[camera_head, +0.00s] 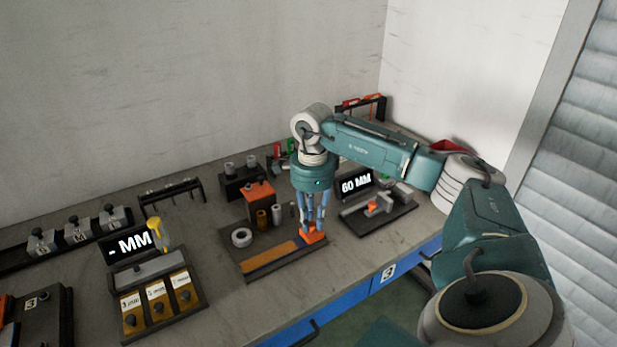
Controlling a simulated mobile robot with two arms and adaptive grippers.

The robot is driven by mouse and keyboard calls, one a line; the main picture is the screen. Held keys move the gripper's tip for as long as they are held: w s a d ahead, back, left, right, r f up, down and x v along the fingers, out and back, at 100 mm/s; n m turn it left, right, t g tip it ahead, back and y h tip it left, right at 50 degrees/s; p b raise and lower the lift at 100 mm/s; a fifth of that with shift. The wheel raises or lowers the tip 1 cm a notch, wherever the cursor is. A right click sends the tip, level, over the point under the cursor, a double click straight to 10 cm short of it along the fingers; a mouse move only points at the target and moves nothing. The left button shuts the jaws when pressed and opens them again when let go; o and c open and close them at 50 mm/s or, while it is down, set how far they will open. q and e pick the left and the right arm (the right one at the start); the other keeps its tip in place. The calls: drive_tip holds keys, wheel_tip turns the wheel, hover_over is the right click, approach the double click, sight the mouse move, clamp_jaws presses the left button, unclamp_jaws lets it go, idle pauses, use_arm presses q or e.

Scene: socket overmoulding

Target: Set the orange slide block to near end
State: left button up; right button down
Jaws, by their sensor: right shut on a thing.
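An orange block (316,238) sits at the right end of a strip, part tan and part blue, on a dark board (285,272) on the bench. My right gripper (314,227) points straight down over this block, with its blue fingers closed on it. The fingers hide part of the block. A smaller orange piece (372,207) stands on the measuring fixture (385,224) to the right, beside a display reading 60 MM (356,184). I cannot tell for sure which orange piece is the slide block. My left gripper is not in view.
A white ring (241,237) and small cylinders (262,220) stand at the board's back, near an orange-topped block (260,193). To the left are a display reading "- MM" (130,244) and a tray of labelled yellow blocks (157,293). Blue drawers (345,308) run below the bench front.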

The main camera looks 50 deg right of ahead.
sight(314, 223)
drive_tip(key=shift+d+r, duration=0.1)
drive_tip(key=shift+d, duration=0.2)
drive_tip(key=c, duration=1.7)
unclamp_jaws()
drive_tip(key=shift+o, duration=0.6)
drive_tip(key=shift+r, duration=0.3)
wheel_tip(314, 223, up, 11)
drive_tip(key=shift+r, duration=0.15)
drive_tip(key=shift+s, duration=0.1)
